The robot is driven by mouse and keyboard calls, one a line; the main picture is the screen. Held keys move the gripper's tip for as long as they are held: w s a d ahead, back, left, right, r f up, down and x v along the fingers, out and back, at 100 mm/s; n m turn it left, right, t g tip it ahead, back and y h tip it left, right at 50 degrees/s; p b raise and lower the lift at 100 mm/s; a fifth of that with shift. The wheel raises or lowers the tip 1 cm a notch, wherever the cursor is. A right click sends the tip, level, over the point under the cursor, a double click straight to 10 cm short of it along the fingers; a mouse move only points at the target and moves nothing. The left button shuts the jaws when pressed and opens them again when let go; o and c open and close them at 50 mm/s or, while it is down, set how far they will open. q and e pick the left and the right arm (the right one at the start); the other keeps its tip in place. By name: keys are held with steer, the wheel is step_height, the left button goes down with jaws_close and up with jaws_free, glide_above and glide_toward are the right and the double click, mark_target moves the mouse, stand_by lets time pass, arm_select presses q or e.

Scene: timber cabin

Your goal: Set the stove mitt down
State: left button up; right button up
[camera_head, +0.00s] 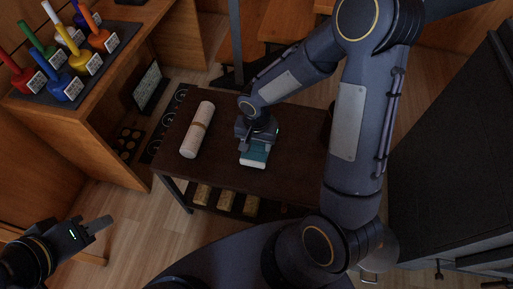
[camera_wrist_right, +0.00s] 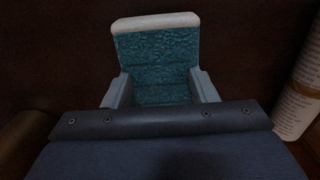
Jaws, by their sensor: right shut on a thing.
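The stove mitt (camera_head: 254,156) is teal with a white cuff edge. It is at the dark brown table (camera_head: 300,151), under my right gripper (camera_head: 257,138). In the right wrist view the mitt (camera_wrist_right: 158,62) lies between the two fingers of my right gripper (camera_wrist_right: 161,92), which are shut on its sides. I cannot tell whether the mitt touches the tabletop. My left gripper (camera_head: 98,225) is at the lower left over the floor, away from the table; its finger gap is not clear.
A rolled cream paper tube (camera_head: 198,130) with a tan band lies left of the mitt; its edge shows in the right wrist view (camera_wrist_right: 301,95). Several golden blocks (camera_head: 226,201) sit under the table. A wooden shelf at upper left holds several coloured handled objects (camera_head: 80,57).

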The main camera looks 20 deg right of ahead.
steer(key=shift+f, duration=0.8)
steer(key=shift+f, duration=0.15)
steer(key=o, duration=0.5)
steer(key=shift+b, duration=0.3)
steer(key=o, duration=0.5)
